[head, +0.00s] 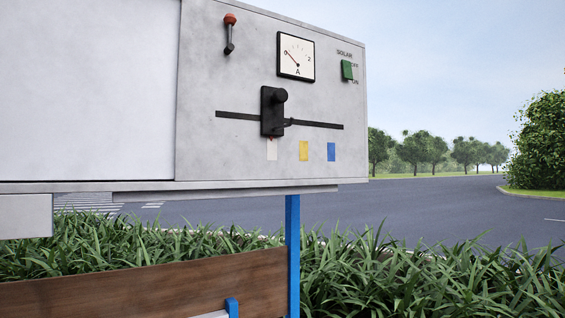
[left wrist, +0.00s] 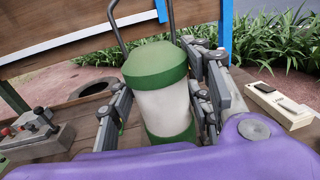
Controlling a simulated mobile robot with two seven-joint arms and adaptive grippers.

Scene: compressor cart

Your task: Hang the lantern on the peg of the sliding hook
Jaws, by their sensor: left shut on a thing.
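The lantern (left wrist: 163,92) has a green cap, a whitish body, a green base and a thin dark bail handle rising above it. In the left wrist view it stands between the fingers of my left gripper (left wrist: 167,97), which is shut on its sides. The sliding hook (head: 270,112) is a black block on a dark horizontal slot in the grey panel. The hook sits left of the slot's middle, above the white patch (head: 271,150). Neither gripper shows in the head view, so the lantern's distance from the peg cannot be told.
The panel (head: 330,100) also carries a red-knobbed lever (head: 229,32), a meter (head: 296,57), a green switch (head: 347,70), and yellow (head: 303,151) and blue (head: 331,152) patches. Below are a blue post (head: 292,250) and wooden board (head: 150,285). A control box (left wrist: 36,130) lies left of the lantern.

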